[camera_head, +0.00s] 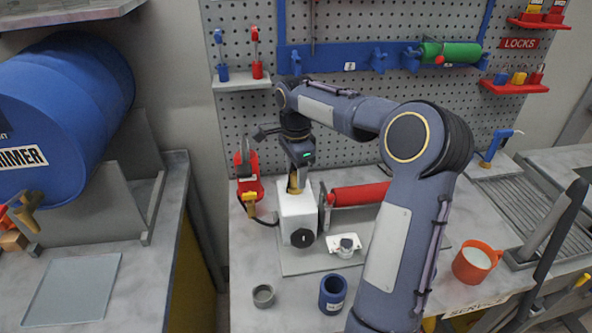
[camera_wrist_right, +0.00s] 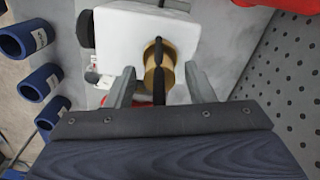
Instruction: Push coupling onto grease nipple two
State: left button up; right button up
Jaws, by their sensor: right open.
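My right gripper (camera_head: 295,183) points down over the white block (camera_head: 297,215) on the bench. In the right wrist view its two fingers (camera_wrist_right: 160,75) stand apart, one on each side of a brass cylindrical piece (camera_wrist_right: 159,68) with a black strip across it. I see a gap on the right side; I cannot tell whether either finger touches it. The brass piece sits over the white block (camera_wrist_right: 125,40). I cannot tell whether it is the coupling or a nipple. A red tool with a black hose (camera_head: 248,185) stands left of the block. My left gripper is not in view.
A red roller (camera_head: 360,194) lies right of the block. A white fitting (camera_head: 345,246), a grey ring (camera_head: 263,295), a blue sleeve (camera_head: 333,294) and an orange mug (camera_head: 477,262) are on the bench. A pegboard (camera_head: 350,100) stands behind; a blue drum (camera_head: 65,100) is left.

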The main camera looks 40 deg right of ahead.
jog(key=shift+r, duration=0.2)
notch_tip(320, 180, up, 11)
jog(key=s+a+r+n+t, duration=0.1)
jog(key=s+a+r+n, duration=0.1)
jog(key=s+a+n, duration=0.3)
jog(key=s+a+f+n+t+y, duration=0.2)
jog(key=s+a+f+n, duration=0.4)
jog(key=s, duration=0.3)
jog(key=s+a+f+n+t+y, duration=0.1)
jog(key=s+a+f+n+t, duration=0.1)
jog(key=s+a+f+n, duration=0.5)
jog(key=s+a+n, duration=0.1)
jog(key=s, duration=0.2)
jog(key=shift+a+t+y, duration=0.3)
jog(key=shift+a+y, duration=0.05)
jog(key=shift+y, duration=0.05)
jog(key=shift+f, duration=0.1)
dwell(0.4)
